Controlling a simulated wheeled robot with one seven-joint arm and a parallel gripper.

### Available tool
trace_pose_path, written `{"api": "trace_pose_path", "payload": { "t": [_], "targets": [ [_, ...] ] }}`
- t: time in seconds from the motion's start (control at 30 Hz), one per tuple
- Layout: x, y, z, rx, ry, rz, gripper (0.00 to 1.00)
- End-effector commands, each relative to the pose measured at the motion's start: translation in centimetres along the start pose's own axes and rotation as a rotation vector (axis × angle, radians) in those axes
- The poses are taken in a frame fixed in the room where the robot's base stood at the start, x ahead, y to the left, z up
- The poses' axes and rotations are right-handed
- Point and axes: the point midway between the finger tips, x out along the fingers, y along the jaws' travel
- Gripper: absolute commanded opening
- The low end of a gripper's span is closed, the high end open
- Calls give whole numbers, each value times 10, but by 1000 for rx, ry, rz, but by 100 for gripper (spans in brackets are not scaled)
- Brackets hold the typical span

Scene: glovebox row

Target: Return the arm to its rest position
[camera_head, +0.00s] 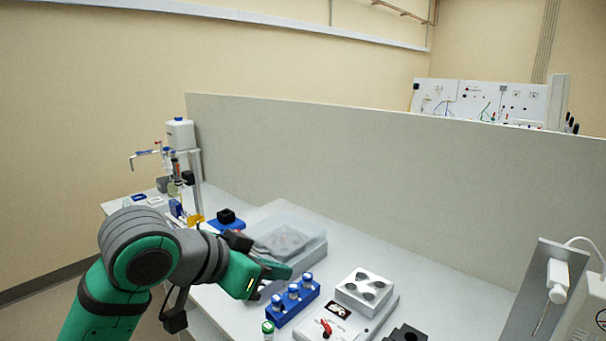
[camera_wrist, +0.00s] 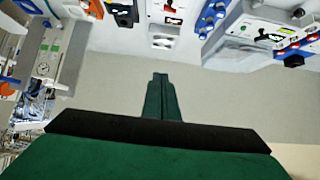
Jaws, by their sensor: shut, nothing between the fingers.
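My gripper (camera_head: 278,270) is at the end of my green and black arm, low in the middle of the head view. It reaches over the white bench (camera_head: 225,299), just left of a blue rack (camera_head: 293,301) holding several blue-capped vials. In the wrist view my gripper (camera_wrist: 160,76) shows its two green fingers together, with nothing between them. I cannot tell its exact height above the bench.
A clear-lidded box (camera_head: 285,240) stands behind my gripper. A small vial (camera_head: 268,328) stands in front of the rack. A device with a silver block (camera_head: 364,290) is to the right. A grey partition (camera_head: 380,170) runs behind the bench. A dispenser bottle (camera_head: 181,133) stands at back left.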

Motion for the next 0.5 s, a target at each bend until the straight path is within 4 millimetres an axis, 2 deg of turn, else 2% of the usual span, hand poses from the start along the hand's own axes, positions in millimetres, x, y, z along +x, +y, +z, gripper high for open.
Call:
{"api": "trace_pose_path", "payload": {
  "t": [0.5],
  "targets": [
    [32,5,-13,-70,188,50,0]
  ]
}}
